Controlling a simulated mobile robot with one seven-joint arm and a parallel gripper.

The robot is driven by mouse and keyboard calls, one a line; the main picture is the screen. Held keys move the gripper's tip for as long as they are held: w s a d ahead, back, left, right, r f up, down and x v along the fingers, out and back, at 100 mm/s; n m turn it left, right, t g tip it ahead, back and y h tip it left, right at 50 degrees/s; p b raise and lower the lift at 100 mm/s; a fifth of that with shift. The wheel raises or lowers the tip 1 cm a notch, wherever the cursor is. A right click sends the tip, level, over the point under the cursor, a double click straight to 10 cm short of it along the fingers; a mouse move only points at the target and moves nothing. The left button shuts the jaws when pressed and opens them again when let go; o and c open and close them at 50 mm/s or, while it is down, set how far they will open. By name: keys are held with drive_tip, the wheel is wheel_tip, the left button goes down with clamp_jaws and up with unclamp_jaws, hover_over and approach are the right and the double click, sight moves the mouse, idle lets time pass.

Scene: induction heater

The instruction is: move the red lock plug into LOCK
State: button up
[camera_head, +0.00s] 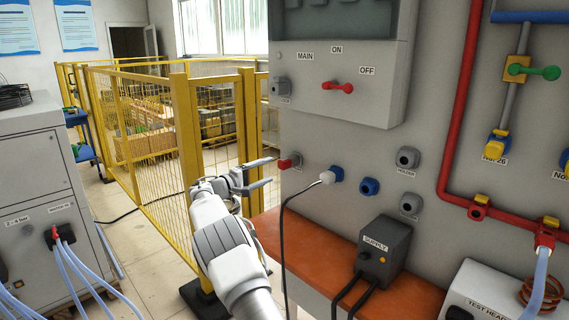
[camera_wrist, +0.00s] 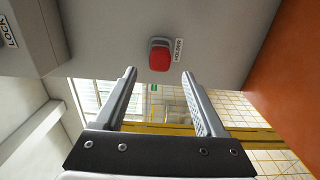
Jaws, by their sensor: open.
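The red lock plug (camera_head: 285,163) sits in a grey socket low on the left of the grey panel. In the wrist view the red plug (camera_wrist: 159,58) shows beside a HOLDER label (camera_wrist: 178,52), just beyond the fingertips and centred between them. My gripper (camera_head: 270,172) is open and empty, its fingers pointing at the panel near the plug. The open fingers (camera_wrist: 160,77) also show in the wrist view; I cannot tell the exact gap to the plug. A LOCK label (camera_wrist: 8,30) is at the wrist view's upper left. A grey socket (camera_head: 279,88) is on the cabinet's left side; its label is too small to read.
A SUPPLY box (camera_head: 383,251) stands on the orange ledge (camera_head: 307,243) below. A red-handled switch (camera_head: 338,87) is above. Yellow mesh fencing (camera_head: 150,155) is behind my arm.

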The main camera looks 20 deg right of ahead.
sight(280, 166)
drive_tip(key=shift+p+x, duration=0.8)
drive_tip(key=shift+x, duration=2.75)
drive_tip(key=shift+b, duration=0.5)
clamp_jaws()
drive_tip(key=shift+a+f, duration=0.1)
drive_tip(key=shift+s+a+b, duration=0.2)
drive_tip(key=shift+a+b, duration=0.5)
drive_tip(key=shift+b, duration=0.1)
drive_tip(key=shift+b+v, duration=1.75)
drive_tip(key=shift+v, duration=0.45)
